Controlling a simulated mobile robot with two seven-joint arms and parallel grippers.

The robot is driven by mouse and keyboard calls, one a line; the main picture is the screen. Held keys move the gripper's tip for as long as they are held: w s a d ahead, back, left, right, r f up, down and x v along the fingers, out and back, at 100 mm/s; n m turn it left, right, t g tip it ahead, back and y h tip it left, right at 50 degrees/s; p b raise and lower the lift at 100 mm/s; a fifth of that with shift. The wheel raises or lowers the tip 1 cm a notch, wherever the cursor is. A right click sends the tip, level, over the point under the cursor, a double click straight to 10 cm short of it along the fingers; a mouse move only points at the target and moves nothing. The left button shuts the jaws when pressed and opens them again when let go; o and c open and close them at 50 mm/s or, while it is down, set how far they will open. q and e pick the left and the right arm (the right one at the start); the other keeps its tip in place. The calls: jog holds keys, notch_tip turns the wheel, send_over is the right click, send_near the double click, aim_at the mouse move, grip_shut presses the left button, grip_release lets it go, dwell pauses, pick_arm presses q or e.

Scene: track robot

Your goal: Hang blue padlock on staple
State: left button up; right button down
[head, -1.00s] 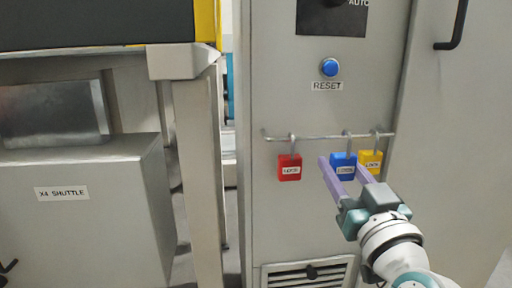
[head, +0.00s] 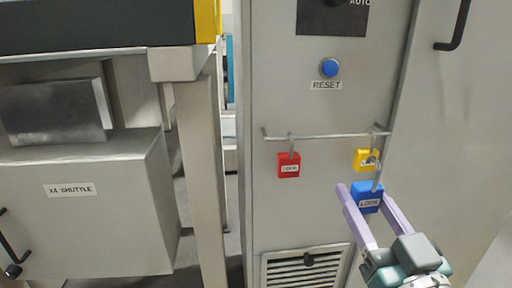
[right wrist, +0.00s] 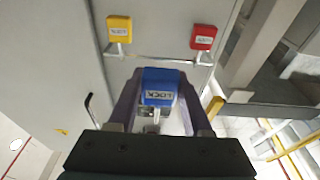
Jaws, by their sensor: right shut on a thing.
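The blue padlock (head: 366,200), labelled LOCK, is between the two purple fingers of my right gripper (head: 365,192), which is shut on it. It is in front of and below the rail, off it, with its metal shackle upward. In the right wrist view the blue padlock (right wrist: 158,85) fills the space between the fingertips of the right gripper (right wrist: 160,98), with its shackle toward the palm. I cannot make out a staple in either view. My left gripper is not in view.
A red padlock (head: 289,166) and a yellow padlock (head: 364,158) hang on the cabinet's rail (head: 330,137). Above is a blue RESET button (head: 329,67), below a vent (head: 305,272). An X4 SHUTTLE box (head: 100,220) stands left, beside a metal post (head: 200,170).

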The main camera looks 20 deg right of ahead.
jog(key=shift+s, duration=0.2)
notch_tip(320, 180, up, 37)
jog(key=s+p, duration=0.3)
jog(key=p, duration=3.1)
jog(key=w+d+f+b, duration=0.1)
jog(key=w+d+b, duration=0.2)
jog(key=w+b, duration=0.5)
jog(key=shift+w+f, duration=0.25)
jog(key=shift+w, duration=3.6)
jog(key=shift+c, duration=1.2)
grip_release()
